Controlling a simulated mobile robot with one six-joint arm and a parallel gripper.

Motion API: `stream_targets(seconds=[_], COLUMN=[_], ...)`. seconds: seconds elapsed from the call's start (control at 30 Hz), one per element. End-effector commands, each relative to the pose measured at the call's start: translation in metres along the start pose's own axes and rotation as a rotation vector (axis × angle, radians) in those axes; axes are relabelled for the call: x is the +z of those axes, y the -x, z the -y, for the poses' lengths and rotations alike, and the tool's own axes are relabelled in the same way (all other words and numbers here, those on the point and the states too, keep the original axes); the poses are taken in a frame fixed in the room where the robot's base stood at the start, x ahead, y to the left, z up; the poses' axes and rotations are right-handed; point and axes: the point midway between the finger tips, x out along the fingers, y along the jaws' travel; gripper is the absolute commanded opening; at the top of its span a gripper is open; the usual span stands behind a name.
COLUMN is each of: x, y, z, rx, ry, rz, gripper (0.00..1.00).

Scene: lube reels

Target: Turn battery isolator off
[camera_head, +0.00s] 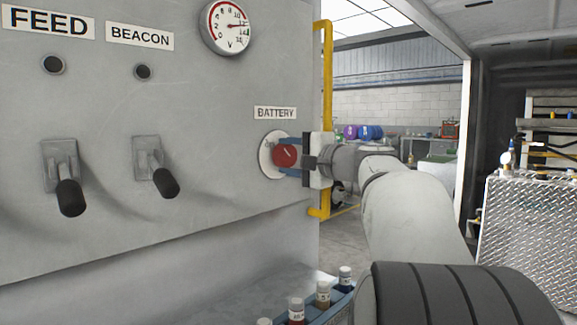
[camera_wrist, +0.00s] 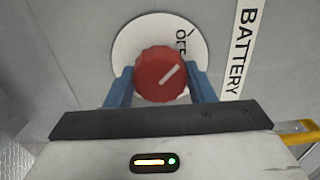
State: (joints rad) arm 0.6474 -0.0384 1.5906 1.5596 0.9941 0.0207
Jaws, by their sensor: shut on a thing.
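The battery isolator is a red round knob (camera_head: 285,156) on a white disc (camera_head: 268,160) under the BATTERY label (camera_head: 275,113), at the right end of the grey panel. In the wrist view the red knob (camera_wrist: 160,75) has a pale pointer line slanting to the upper right. The disc (camera_wrist: 128,45) shows lettering that reads like OFF, partly hidden by the knob. My gripper (camera_head: 287,158) reaches in from the right. Its blue fingers (camera_wrist: 159,88) sit on either side of the knob, shut on it.
FEED and BEACON levers (camera_head: 68,180) (camera_head: 160,170) stick out of the panel (camera_head: 220,100) at left. A round gauge (camera_head: 228,26) is above. A yellow rail (camera_head: 327,90) runs down the panel's right edge. Several capped bottles (camera_head: 323,293) stand below.

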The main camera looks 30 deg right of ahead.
Motion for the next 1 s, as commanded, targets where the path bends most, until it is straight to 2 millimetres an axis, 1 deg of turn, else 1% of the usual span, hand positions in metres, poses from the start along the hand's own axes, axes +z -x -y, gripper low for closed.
stream_targets(seconds=[0.03, 0.47, 0.5, 0.77, 1.0], x=[0.0003, 0.0006, 0.0006, 0.0007, 0.0007], y=[-0.0005, -0.0007, -0.0007, -0.0007, 0.0004], z=[-0.0038, -0.0027, -0.0027, -0.0015, -0.0005], rx=[0.004, 0.005, 0.005, 0.003, 0.001], ry=[0.005, 0.015, 0.015, 0.014, 0.014], rz=[0.003, 0.004, 0.004, 0.003, 0.002], gripper=[0.26, 0.27, 0.50, 0.71, 0.71])
